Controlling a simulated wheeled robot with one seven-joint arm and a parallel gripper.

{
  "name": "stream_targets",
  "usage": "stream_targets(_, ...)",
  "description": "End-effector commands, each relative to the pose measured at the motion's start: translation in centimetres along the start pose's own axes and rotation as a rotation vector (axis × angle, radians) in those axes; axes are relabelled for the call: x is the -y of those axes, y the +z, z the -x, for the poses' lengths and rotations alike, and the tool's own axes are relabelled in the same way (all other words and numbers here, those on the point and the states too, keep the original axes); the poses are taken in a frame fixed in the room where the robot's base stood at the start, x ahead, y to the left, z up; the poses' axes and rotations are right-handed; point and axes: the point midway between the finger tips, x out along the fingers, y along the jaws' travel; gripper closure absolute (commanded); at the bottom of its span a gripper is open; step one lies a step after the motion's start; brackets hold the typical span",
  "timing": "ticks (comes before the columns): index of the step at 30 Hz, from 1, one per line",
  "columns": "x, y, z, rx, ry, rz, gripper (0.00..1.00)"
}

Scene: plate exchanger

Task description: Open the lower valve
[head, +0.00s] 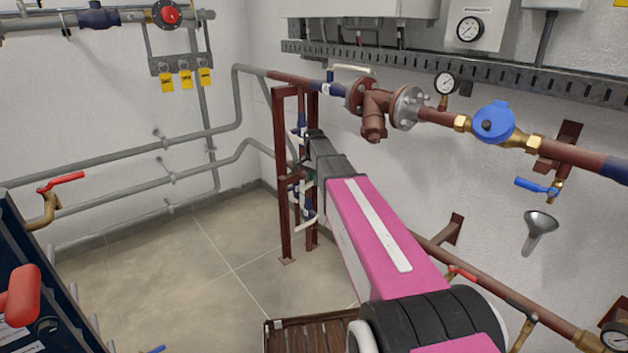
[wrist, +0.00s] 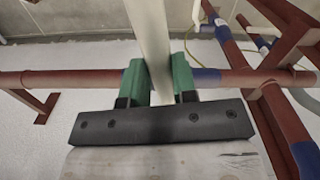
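A long cream lever handle (wrist: 153,45) runs between the green fingers of my gripper (wrist: 160,82) in the wrist view. The fingers press close on both sides, with no clear gap. In the head view my pink arm reaches to the brown frame, and my gripper (head: 308,168) is mostly hidden by the arm. A low cream lever (head: 307,221) on blue valve parts shows beside the frame's post. The body of the gripped valve is hidden, so I cannot tell which valve the handle belongs to.
The brown upright frame (head: 284,170) stands close to my arm. A brown pipe with a blue band (wrist: 205,78) crosses behind my fingers. An upper pipe with a strainer (head: 374,112) and a blue meter (head: 493,122) runs along the right wall. The tiled floor (head: 220,255) at left is clear.

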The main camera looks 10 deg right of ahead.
Motion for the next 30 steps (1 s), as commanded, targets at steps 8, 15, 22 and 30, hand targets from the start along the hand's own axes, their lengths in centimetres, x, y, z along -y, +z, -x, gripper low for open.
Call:
stream_targets(8,-0.1,0.0,0.0,0.000,0.000,0.007,1.00)
stream_targets(15,-1.1,0.0,0.0,0.000,0.000,0.079,1.00)
stream_targets(22,-3.2,-0.3,0.0,0.000,0.001,0.243,1.00)
stream_targets(30,-6.0,-1.5,0.0,0.000,0.001,0.496,1.00)
